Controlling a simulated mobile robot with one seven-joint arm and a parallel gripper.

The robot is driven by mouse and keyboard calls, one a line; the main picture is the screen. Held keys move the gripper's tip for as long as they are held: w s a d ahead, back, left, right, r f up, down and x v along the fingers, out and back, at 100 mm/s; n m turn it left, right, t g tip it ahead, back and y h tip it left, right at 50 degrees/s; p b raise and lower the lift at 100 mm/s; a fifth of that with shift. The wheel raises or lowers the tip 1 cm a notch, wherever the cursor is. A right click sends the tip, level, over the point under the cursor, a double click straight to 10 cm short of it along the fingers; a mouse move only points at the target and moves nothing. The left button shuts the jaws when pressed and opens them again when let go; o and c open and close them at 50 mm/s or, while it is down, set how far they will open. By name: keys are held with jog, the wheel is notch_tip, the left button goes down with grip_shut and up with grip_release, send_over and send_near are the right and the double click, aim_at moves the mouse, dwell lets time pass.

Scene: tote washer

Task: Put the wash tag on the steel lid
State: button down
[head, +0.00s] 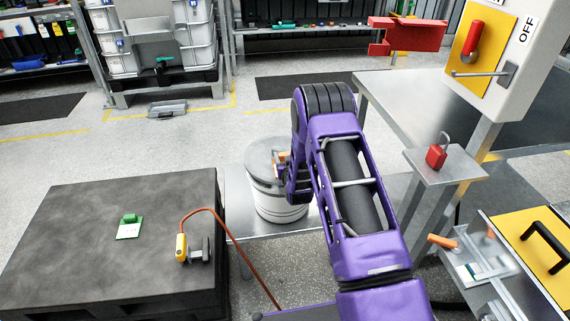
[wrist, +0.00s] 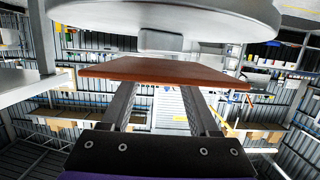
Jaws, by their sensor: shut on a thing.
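The steel lid (head: 262,152) is a grey disc at the top of a white drum (head: 281,208), left of my arm. In the wrist view, the lid (wrist: 170,12) fills the top. My gripper (head: 282,165) is at the lid's right side, partly hidden by my arm. I cannot tell whether the lid rests on the drum.
A yellow device (head: 181,247) on an orange cord lies on the block's right part. The drum stands on a low steel table (head: 240,210). A red padlock (head: 436,156) sits on a pedestal at right, below a switch box (head: 490,55).

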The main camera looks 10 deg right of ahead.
jog(key=shift+f, duration=1.6)
jog(key=shift+f, duration=0.2)
jog(key=shift+c, duration=0.7)
grip_release()
jog(key=shift+r, duration=0.15)
jog(key=shift+s+r, duration=0.15)
jog(key=shift+s, duration=0.05)
jog(key=p+v, duration=0.1)
jog(key=v, duration=1)
jog(key=shift+s, duration=0.3)
